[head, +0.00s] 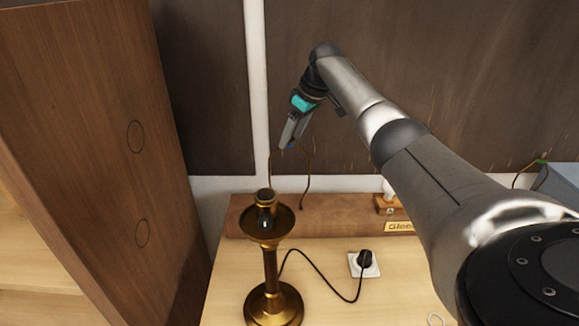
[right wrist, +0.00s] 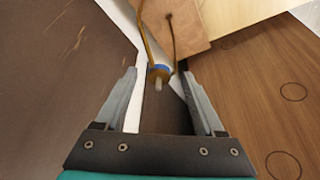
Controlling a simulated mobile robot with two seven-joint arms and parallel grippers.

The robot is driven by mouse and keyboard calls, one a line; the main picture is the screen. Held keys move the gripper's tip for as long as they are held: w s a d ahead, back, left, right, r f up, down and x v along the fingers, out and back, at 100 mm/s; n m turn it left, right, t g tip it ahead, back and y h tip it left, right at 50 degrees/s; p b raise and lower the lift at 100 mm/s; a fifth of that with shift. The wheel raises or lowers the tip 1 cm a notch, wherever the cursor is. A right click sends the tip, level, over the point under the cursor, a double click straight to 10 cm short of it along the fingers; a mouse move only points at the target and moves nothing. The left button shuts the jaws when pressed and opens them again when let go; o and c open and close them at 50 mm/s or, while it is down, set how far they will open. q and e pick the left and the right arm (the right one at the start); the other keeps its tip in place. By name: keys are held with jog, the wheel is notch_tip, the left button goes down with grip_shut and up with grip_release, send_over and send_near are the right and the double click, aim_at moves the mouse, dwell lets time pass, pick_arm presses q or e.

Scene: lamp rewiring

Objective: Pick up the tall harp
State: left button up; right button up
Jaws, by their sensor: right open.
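The tall harp (head: 309,178) is a thin brass wire loop with a blue band at its top. It stands upright behind the lamp, its lower ends near the wooden rack; one foot is partly hidden by the lamp socket. In the right wrist view the harp's top (right wrist: 158,73) shows a blue ring and a small pale stud. My right gripper (head: 291,138) is open above the harp's top, pointing down. In the right wrist view its two fingers (right wrist: 160,88) stand apart on either side of the top, with visible gaps. My left gripper is not in view.
A brass lamp base (head: 271,302) with a dark socket stands in front. Its black cord runs to a plug in a white outlet (head: 356,264). A tall wooden cabinet (head: 95,130) is at left. A thin wire with a green top (head: 541,161) stands at right beside a grey box (head: 560,185).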

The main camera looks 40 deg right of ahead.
jog(key=x, duration=0.6)
jog(key=shift+f, duration=0.2)
jog(key=shift+w, duration=0.1)
grip_shut()
dwell(0.6)
